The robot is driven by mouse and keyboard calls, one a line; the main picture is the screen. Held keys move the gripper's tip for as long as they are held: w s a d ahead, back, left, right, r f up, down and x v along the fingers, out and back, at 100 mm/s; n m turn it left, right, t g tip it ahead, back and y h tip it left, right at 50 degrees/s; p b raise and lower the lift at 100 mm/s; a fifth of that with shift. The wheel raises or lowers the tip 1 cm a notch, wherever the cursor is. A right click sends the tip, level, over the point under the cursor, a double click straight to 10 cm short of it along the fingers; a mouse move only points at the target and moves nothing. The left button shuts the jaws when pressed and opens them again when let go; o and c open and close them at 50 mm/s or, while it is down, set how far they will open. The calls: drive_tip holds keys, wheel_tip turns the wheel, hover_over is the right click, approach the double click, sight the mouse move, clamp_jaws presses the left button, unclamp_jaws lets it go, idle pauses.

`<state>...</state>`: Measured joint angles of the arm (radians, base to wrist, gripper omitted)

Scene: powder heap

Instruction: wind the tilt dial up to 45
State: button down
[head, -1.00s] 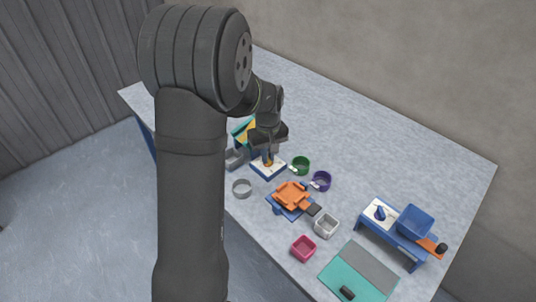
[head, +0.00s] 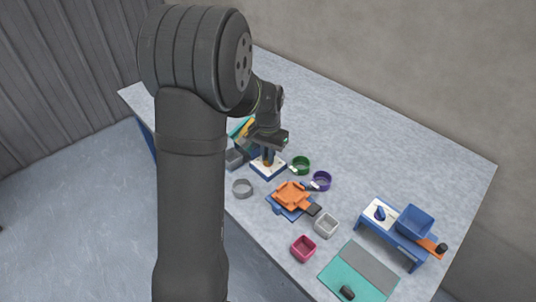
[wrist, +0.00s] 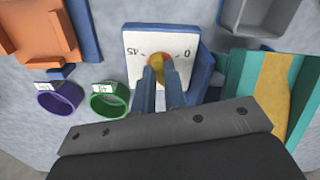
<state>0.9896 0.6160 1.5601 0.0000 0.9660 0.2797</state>
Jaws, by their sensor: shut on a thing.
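The tilt dial is a round yellow-orange knob (wrist: 157,62) on a white plate (wrist: 132,42) set in a blue base. The plate reads 45 at its left and 0 at its right in the wrist view. My gripper (wrist: 160,76) is shut on the knob, with its blue fingers on either side of it. The fingers hide part of the knob, and I cannot tell its exact setting. In the head view, the dial plate (head: 276,170) lies under my gripper (head: 268,160), which points down at it.
A green cup (head: 301,165) and a purple cup (head: 321,181) stand close to the dial. A teal-and-yellow thing (wrist: 262,85) is beside the dial. The table's far side is clear.

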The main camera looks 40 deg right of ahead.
drive_tip(key=m, duration=0.4)
drive_tip(key=shift+m, duration=0.3)
drive_tip(key=m, duration=0.4)
drive_tip(key=shift+m, duration=0.3)
drive_tip(key=shift+s, duration=0.1)
idle(0.7)
drive_tip(key=c, duration=1.5)
unclamp_jaws()
drive_tip(key=shift+d, duration=0.1)
drive_tip(key=shift+r, duration=0.1)
wheel_tip(320, 180, up, 17)
drive_tip(key=shift+r, duration=0.1)
